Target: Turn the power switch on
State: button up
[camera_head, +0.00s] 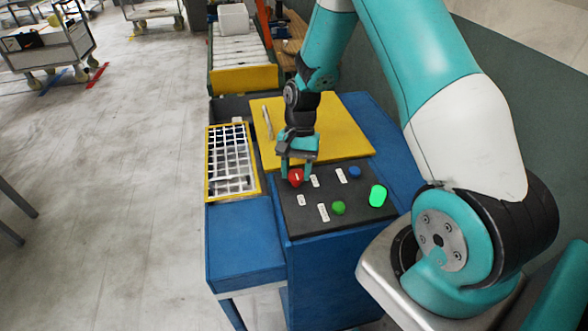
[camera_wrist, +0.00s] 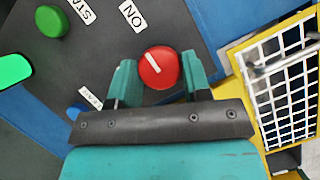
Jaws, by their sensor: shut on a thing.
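The power switch is a red round knob (camera_head: 296,179) with a white line on it, on the dark control panel (camera_head: 318,225). In the wrist view the red knob (camera_wrist: 158,68) sits between the two fingertips of my gripper (camera_wrist: 157,62), and its white line is tilted. A white "ON" label (camera_wrist: 132,16) lies on the panel near the knob. In the head view my gripper (camera_head: 295,171) points down over the knob and is shut on it; the fingers partly cover it.
A green button (camera_head: 338,208), a blue button (camera_head: 355,172) and a bright green piece (camera_head: 377,195) share the panel. A yellow plate (camera_head: 340,135) lies behind it. A yellow-framed grid (camera_head: 208,185) is at the left. Open floor (camera_head: 110,200) lies further left.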

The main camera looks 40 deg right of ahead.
jog(key=shift+w+a, duration=0.1)
jog(key=shift+w, duration=0.05)
jog(key=o, duration=0.9)
jog(key=shift+a, duration=0.1)
jog(key=shift+r, duration=0.1)
jog(key=b+v, duration=0.2)
jog(key=v, duration=1.5)
jog(key=shift+r, duration=0.2)
